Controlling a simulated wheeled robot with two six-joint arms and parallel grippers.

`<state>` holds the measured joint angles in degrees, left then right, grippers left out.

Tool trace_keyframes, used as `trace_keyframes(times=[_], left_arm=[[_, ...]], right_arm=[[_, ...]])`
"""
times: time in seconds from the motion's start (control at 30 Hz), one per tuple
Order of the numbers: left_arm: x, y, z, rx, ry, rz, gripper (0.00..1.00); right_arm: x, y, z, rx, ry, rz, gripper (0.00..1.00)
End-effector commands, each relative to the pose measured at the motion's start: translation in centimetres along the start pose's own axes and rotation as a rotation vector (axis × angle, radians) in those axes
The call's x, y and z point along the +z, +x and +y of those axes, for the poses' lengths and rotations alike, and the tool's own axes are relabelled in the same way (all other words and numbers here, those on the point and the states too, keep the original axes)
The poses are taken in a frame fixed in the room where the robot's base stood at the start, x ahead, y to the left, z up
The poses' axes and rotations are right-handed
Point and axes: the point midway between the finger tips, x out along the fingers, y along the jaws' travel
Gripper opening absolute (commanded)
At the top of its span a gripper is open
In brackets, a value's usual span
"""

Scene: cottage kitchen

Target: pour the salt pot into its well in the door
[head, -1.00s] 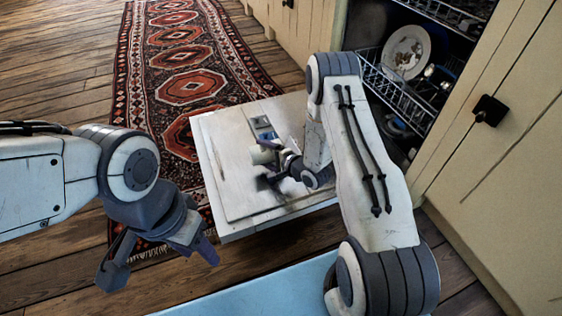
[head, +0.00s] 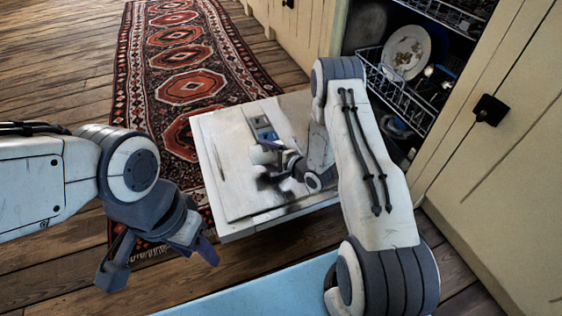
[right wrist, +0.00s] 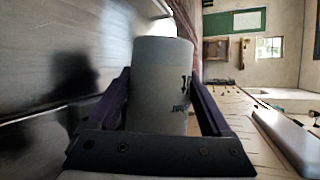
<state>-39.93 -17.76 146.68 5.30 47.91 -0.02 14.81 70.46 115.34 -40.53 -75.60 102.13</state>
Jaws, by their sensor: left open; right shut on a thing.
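The dishwasher door (head: 222,165) lies open and flat, with small blue-edged wells (head: 262,127) in its inner face. My right gripper (head: 280,161) is shut on the salt pot (head: 257,157), a pale cylinder, above the door just on the near side of the wells. The pot looks tilted over to the left. In the right wrist view the pot (right wrist: 161,75) sits between both fingers, with part of a dark mark on its side. I cannot tell whether salt is coming out. My left gripper (head: 160,262) is open and empty, left of the door.
The dishwasher's racks (head: 398,95) hold a plate (head: 406,52) and other dishes at the upper right. A patterned rug (head: 187,90) lies on the wooden floor beyond the door. A cream cupboard (head: 500,190) stands close to my right arm.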

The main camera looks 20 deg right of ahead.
Motion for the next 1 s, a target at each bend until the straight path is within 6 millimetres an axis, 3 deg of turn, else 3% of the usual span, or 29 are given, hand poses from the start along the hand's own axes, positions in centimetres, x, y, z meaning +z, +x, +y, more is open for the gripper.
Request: trace_keyframes(times=[1.0], left_arm=[[-0.02,-0.35,0.03,0.000,0.000,0.000,0.50]], right_arm=[[-0.30,-0.33,-0.46,-0.033,0.078,-0.037,0.23]])
